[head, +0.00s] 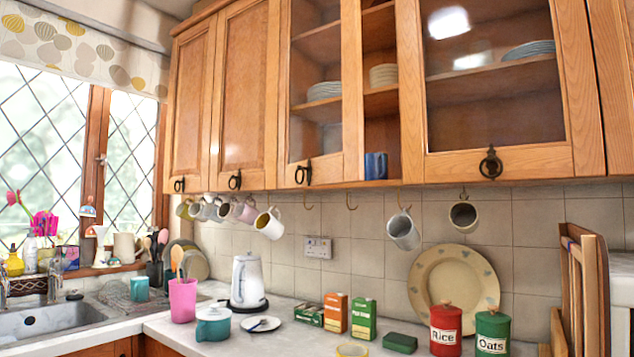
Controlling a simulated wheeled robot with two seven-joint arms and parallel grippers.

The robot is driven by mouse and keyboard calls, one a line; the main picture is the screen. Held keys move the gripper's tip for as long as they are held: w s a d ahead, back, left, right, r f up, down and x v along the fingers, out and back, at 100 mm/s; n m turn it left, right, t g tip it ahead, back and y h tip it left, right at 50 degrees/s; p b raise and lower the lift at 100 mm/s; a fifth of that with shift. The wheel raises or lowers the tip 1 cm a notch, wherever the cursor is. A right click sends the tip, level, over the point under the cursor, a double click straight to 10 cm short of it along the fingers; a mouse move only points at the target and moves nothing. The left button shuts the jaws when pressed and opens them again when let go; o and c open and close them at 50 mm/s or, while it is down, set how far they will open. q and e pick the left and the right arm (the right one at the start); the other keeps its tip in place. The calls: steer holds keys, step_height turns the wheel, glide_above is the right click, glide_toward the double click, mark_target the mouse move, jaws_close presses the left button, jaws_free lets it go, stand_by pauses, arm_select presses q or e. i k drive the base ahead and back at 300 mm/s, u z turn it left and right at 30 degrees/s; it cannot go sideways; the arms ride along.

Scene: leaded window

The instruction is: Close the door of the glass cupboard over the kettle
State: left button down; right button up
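The cupboard door (351,95) nearest above the kettle with glass in it has a wooden frame and a dark ring handle (302,174) low on it. Stacked plates (325,91) show through its glass. I cannot tell for certain whether this gap is a fixed open shelf or shows the door standing ajar. The white kettle (247,283) stands on the counter below and a little left. Neither of my grippers is in view.
A larger glass door (580,110) with a ring handle (490,163) is at right. Several mugs (270,224) hang under the cupboards. Boxes (363,318), a pink cup (182,300) and canisters (446,330) stand on the counter. The space before the cupboard doors looks clear.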

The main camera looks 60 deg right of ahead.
mark_target(346, 165)
steer(key=z, duration=1)
steer(key=i, duration=1.05)
steer(key=z, duration=1.05)
